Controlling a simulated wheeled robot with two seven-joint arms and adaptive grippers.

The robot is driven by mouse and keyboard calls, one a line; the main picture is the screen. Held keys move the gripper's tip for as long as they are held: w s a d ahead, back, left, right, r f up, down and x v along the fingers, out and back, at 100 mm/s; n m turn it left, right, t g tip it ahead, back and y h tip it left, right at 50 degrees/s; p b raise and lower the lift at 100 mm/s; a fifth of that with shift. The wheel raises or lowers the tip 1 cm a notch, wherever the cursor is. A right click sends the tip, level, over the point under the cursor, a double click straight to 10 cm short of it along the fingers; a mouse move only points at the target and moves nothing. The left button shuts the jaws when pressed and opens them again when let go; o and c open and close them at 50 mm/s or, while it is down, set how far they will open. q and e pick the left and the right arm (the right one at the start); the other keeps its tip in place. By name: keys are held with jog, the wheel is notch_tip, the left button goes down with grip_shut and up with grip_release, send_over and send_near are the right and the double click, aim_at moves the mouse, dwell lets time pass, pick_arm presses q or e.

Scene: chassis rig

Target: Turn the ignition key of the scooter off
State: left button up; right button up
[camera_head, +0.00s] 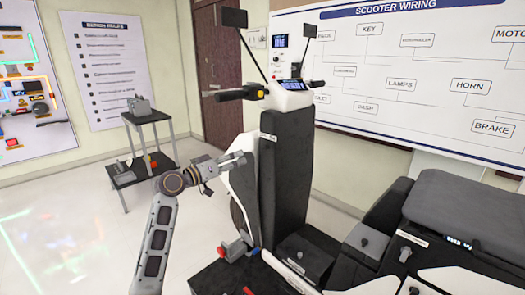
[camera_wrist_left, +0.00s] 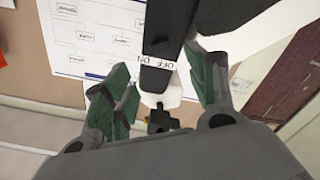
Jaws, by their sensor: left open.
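The scooter's black front column (camera_head: 285,170) stands in the middle of the head view, with a small white label (camera_head: 268,137) on it. My left gripper (camera_head: 236,162) is open, at the left side of this column below the label. In the left wrist view, its green-padded fingers (camera_wrist_left: 163,82) stand apart. A small dark piece that looks like the ignition key (camera_wrist_left: 158,118) shows between and below them, by a white patch. I cannot tell whether the fingers touch the key. The key cannot be made out in the head view.
The handlebar (camera_head: 262,92) with two mirrors tops the column. The seat (camera_head: 465,215) is at the right. A small stepped stand (camera_head: 150,120) with objects is at the back left. A wiring board (camera_head: 420,75) hangs behind. Open floor lies to the left.

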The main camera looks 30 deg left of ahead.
aim_at(262, 149)
pick_arm(q)
jog(key=shift+w, duration=0.15)
jog(key=shift+x, duration=6.8)
jog(key=shift+f, duration=0.1)
jog(key=shift+c, duration=0.2)
jog(key=c, duration=1)
